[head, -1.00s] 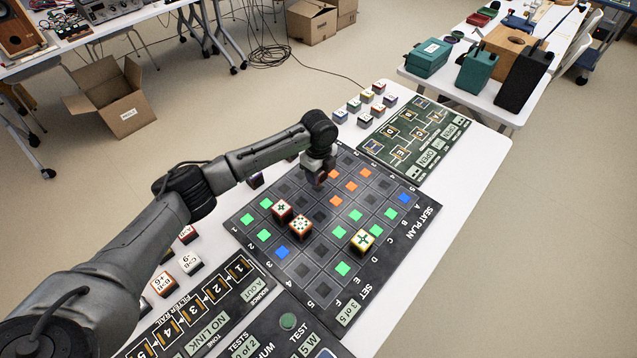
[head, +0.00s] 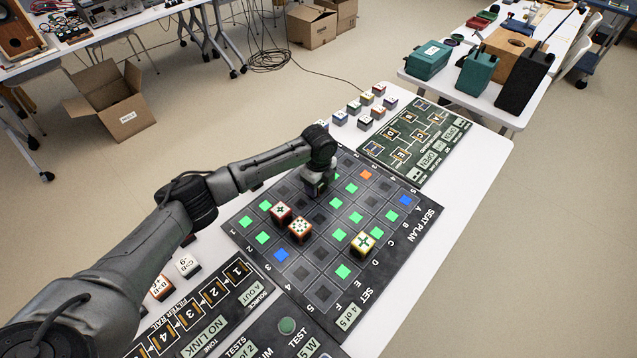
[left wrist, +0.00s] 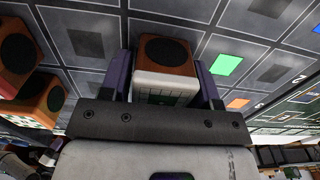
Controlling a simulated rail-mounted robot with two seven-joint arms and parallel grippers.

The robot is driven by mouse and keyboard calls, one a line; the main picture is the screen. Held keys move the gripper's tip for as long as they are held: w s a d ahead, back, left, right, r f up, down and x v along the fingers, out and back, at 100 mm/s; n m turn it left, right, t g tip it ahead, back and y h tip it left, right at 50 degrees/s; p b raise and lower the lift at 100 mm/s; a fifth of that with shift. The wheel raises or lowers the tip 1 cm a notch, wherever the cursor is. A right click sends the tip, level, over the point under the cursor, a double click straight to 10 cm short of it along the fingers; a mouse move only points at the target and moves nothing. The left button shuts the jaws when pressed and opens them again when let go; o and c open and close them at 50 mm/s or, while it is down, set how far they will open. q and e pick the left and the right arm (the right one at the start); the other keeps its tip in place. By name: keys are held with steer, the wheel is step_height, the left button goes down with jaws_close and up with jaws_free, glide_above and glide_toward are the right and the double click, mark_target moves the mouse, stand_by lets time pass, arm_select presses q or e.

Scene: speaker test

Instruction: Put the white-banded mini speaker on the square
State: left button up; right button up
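My left gripper (head: 318,190) is low over the seat plan board (head: 262,196). In the left wrist view the white-banded mini speaker (left wrist: 166,56), a wooden box with a black round cone, sits between the two dark fingers of my left gripper (left wrist: 164,75), which look closed on its sides. In the head view it is mostly hidden by the gripper; I cannot tell if it touches the board. An orange square (head: 365,174) and a blue square (head: 404,200) lie right of the gripper; I cannot tell which square is meant. My right gripper is not in view.
Two red-edged speakers (head: 281,210) (head: 299,228) and a yellow-edged one (head: 362,242) stand on the board. Several small speakers (head: 366,110) stand behind it, beside a green-black panel (head: 415,135). Green squares (head: 342,271) dot the board. The table's right strip (head: 440,240) is clear.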

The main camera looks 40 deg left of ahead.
arm_select(q)
steer(key=shift+o, duration=1.3)
step_height(320, 180, up, 10)
steer(key=p, duration=0.3)
steer(key=shift+r, duration=1.2)
steer(key=shift+w, duration=0.1)
